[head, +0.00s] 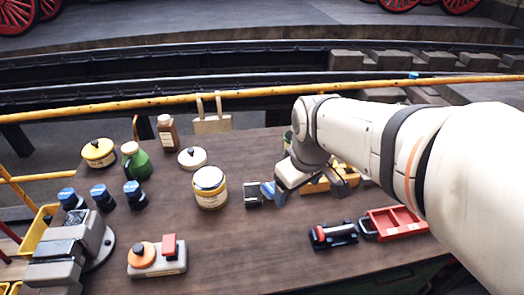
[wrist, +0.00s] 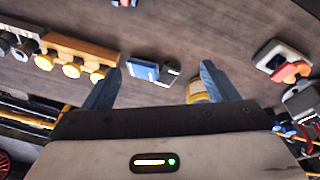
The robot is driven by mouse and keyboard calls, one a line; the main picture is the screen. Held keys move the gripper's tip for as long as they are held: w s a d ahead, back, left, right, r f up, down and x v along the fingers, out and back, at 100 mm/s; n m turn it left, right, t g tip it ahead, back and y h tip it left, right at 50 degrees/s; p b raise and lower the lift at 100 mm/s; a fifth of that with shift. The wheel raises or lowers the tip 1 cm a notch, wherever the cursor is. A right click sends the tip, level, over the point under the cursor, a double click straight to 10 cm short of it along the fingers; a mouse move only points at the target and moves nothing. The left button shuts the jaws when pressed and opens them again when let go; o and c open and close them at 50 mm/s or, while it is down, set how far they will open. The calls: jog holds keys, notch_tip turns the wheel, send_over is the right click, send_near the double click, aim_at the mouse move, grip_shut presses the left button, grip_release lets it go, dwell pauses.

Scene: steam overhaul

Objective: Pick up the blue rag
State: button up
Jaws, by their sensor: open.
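A small blue folded piece, which looks like the blue rag (wrist: 143,70), lies on the brown bench in the wrist view. A small grey-green box (wrist: 168,77) sits right beside it, and I cannot tell whether they touch. My gripper (wrist: 158,73) is open and empty, with its two blue-grey fingers on either side of the pair in the picture. In the head view the rag (head: 267,188) shows just right of the grey-green box (head: 252,195). The height gap is unclear.
A cream tin (head: 210,190) stands left of the box. A red tray (head: 395,222) and a black-and-red tool (head: 333,235) lie at right front. A yellow wooden block (wrist: 78,52) with brass knobs is near my gripper.

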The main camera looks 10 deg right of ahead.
jog(key=w+f+n, duration=0.4)
jog(key=w+n, duration=0.1)
jog(key=w, duration=0.1)
jog(key=w+f+n+g+b, duration=0.1)
jog(key=w+f+n, duration=0.4)
jog(key=w+n, duration=0.1)
jog(key=w+f+n+g, duration=0.1)
jog(key=w+f+n, duration=0.4)
jog(key=w, duration=0.2)
jog(key=shift+d+n, duration=0.2)
jog(key=shift+n, duration=0.2)
jog(key=shift+w+f+n+g, duration=0.3)
jog(key=shift+w+f+n, duration=0.1)
jog(key=shift+f, duration=0.15)
notch_tip(320, 180, down, 8)
jog(key=shift+r+p, duration=0.25)
jog(key=shift+p, duration=0.5)
jog(key=shift+c, duration=0.4)
jog(key=c, duration=1.1)
